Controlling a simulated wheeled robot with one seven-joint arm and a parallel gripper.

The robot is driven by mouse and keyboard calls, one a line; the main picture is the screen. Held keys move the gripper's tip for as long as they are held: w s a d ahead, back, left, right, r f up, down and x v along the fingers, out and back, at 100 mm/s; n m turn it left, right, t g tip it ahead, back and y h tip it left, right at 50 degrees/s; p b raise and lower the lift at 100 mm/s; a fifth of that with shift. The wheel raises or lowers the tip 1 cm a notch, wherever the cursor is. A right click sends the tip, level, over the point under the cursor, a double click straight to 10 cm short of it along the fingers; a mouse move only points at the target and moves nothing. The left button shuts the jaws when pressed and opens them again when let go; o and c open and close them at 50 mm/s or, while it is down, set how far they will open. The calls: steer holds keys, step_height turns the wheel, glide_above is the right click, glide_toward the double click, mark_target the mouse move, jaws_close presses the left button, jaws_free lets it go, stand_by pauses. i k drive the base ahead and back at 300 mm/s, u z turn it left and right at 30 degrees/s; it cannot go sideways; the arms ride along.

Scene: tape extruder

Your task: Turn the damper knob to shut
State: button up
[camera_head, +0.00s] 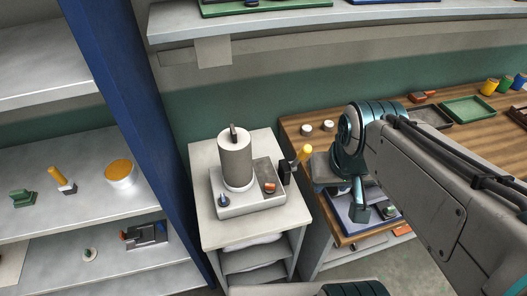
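A machine stands on a white cart, with an upright grey cylinder (236,160) over a pale base tray (238,208). A dark upright grip (233,132) sits on top of the cylinder. I cannot tell which of these is the damper knob. A crank-like yellow knob (305,152) shows by a dark part at the machine's right. My arm comes in from the right and bends down right of the machine. Its end is small and unclear there, and I cannot make out the fingers.
The white cart (208,237) has shelves below its top. A blue upright panel and grey shelves (55,215) stand to the left. A wooden bench (455,135) with trays and jars is to the right. A shelf hangs above.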

mark_target(269, 189)
steer(key=u, duration=0.5)
steer(key=k, duration=1.2)
steer(key=u, duration=0.95)
steer(key=i, duration=1)
steer(key=z, duration=0.75)
steer(key=i, duration=0.3)
steer(key=z, duration=0.3)
